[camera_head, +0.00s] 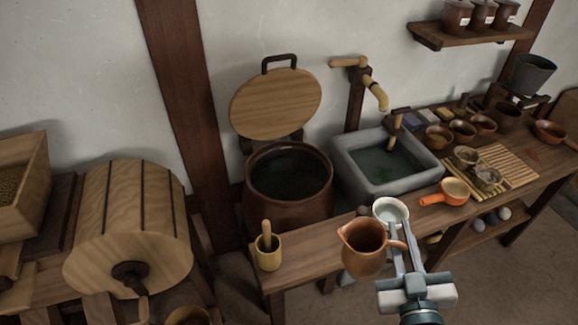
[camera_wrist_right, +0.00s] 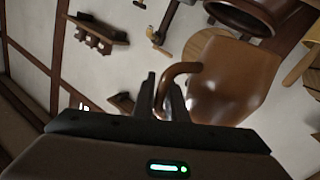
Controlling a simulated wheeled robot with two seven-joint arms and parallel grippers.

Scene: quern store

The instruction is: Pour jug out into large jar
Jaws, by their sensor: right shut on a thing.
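The brown jug (camera_head: 365,249) is held upright in front of the counter's near edge in the head view. My right gripper (camera_head: 401,250) is shut on the jug's handle, to the right of its body. In the right wrist view the jug (camera_wrist_right: 232,82) fills the right side, with its handle between the fingers of my right gripper (camera_wrist_right: 168,98). The large dark brown jar (camera_head: 290,205) stands behind and left of the jug, its mouth open and its inside dark. The jug's contents cannot be made out. My left gripper is not in view.
A round wooden lid (camera_head: 276,103) stands tilted up behind the jar. A stone sink (camera_head: 385,178) with a tap (camera_head: 374,92) is right of the jar. A yellow cup (camera_head: 268,255) with a pestle and a white bowl (camera_head: 390,211) stand on the counter (camera_head: 318,256) near the jug.

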